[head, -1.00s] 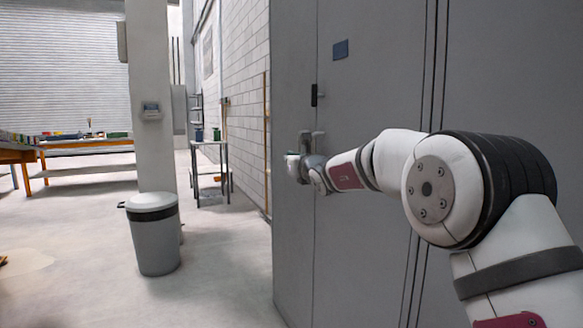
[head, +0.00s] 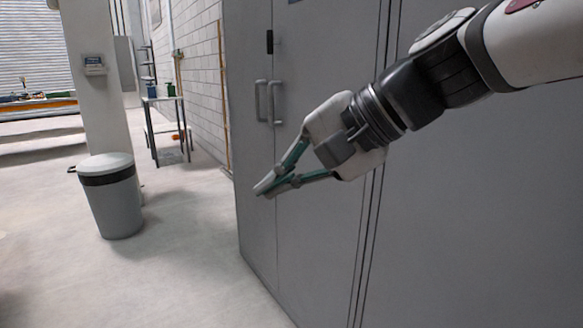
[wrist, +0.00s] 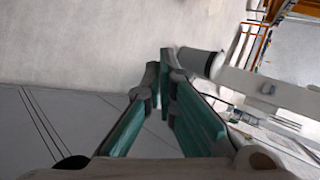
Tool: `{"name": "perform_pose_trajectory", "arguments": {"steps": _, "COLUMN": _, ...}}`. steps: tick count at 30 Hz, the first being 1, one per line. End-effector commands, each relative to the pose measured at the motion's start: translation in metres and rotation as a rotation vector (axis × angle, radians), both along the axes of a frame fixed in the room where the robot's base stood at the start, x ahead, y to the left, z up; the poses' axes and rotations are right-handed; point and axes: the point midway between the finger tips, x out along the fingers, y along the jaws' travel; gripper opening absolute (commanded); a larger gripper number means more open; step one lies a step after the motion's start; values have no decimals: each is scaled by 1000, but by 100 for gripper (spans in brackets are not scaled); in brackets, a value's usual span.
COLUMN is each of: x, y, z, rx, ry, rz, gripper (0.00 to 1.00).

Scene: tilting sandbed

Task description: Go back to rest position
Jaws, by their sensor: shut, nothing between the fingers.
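My gripper (head: 264,188) is in the head view, in front of the grey cabinet (head: 315,235) and below its door handles (head: 268,101). Its teal-sided fingers meet at the tips, pointing left and down, with nothing between them. It is apart from the handles. My arm reaches in from the upper right. In the wrist view my gripper (wrist: 165,65) shows its fingers closed together in the middle, with the cabinet (wrist: 70,130) at the lower left. The cabinet doors look shut.
A grey lidded bin (head: 112,200) stands on the floor at left, in front of a white pillar (head: 95,85). A small metal table (head: 165,100) stands by the brick wall behind. The floor between bin and cabinet is clear.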

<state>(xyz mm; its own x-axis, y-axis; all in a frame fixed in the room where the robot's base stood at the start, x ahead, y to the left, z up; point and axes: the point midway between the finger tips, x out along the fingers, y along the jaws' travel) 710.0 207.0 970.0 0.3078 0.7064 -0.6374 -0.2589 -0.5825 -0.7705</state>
Motion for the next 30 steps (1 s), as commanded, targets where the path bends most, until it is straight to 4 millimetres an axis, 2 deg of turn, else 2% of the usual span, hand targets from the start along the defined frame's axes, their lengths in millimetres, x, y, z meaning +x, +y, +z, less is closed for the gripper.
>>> {"name": "perform_pose_trajectory", "arguments": {"steps": 1, "x": -27, "y": -17, "z": -16, "rx": -85, "ry": -2, "rz": 37, "gripper": 0}}
{"name": "perform_pose_trajectory", "arguments": {"steps": 3, "x": -62, "y": -42, "z": -40, "rx": -206, "ry": 6, "rz": 93, "gripper": 0}}
{"name": "perform_pose_trajectory", "arguments": {"steps": 9, "x": -147, "y": -114, "z": -100, "rx": -513, "ry": 63, "rz": 221, "gripper": 0}}
{"name": "perform_pose_trajectory", "arguments": {"steps": 19, "x": -243, "y": -206, "z": -157, "rx": -866, "ry": 189, "rz": 344, "gripper": 0}}
{"name": "perform_pose_trajectory", "arguments": {"steps": 30, "x": -228, "y": -206, "z": -88, "rx": -876, "ry": 127, "rz": 323, "gripper": 0}}
